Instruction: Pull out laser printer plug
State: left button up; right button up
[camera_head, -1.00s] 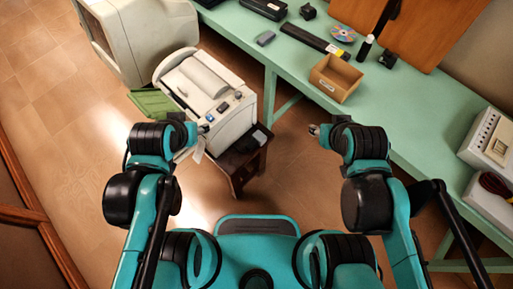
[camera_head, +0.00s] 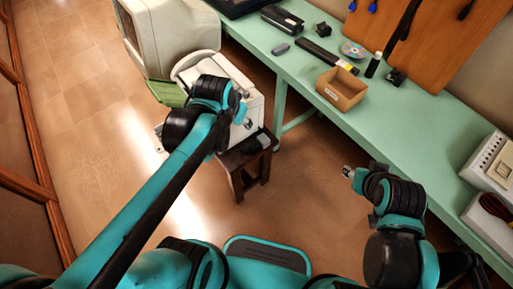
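The white printer (camera_head: 226,67) stands on a small dark wooden stand (camera_head: 247,180), and my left arm covers much of its front. A small dark object (camera_head: 256,142) lies on the stand beside the printer; I cannot tell whether it is a plug or socket. No plug can be made out clearly. My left gripper (camera_head: 241,114) is in front of the printer's near side; its fingers are small and partly hidden, so its opening is unclear. My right gripper (camera_head: 347,171) hangs over the floor right of the stand, away from the printer, its opening unclear.
A long green table (camera_head: 400,130) runs along the right, holding a cardboard box (camera_head: 341,90), a disc (camera_head: 354,50) and other devices. A large beige monitor-like case (camera_head: 165,35) stands behind the printer. Open tiled floor (camera_head: 85,110) lies to the left.

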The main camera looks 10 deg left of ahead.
pick_arm(q)
jog(key=w+f+m+g+b, duration=0.1)
jog(key=w+f+b, duration=0.1)
jog(key=w+f, duration=0.45)
jog(key=m+g+b, duration=0.4)
send_over(254, 146)
notch_tip(254, 146, down, 26)
jog(key=shift+w+f, duration=0.1)
jog(key=shift+f, duration=0.05)
notch_tip(254, 146, down, 8)
jog(key=b, duration=0.3)
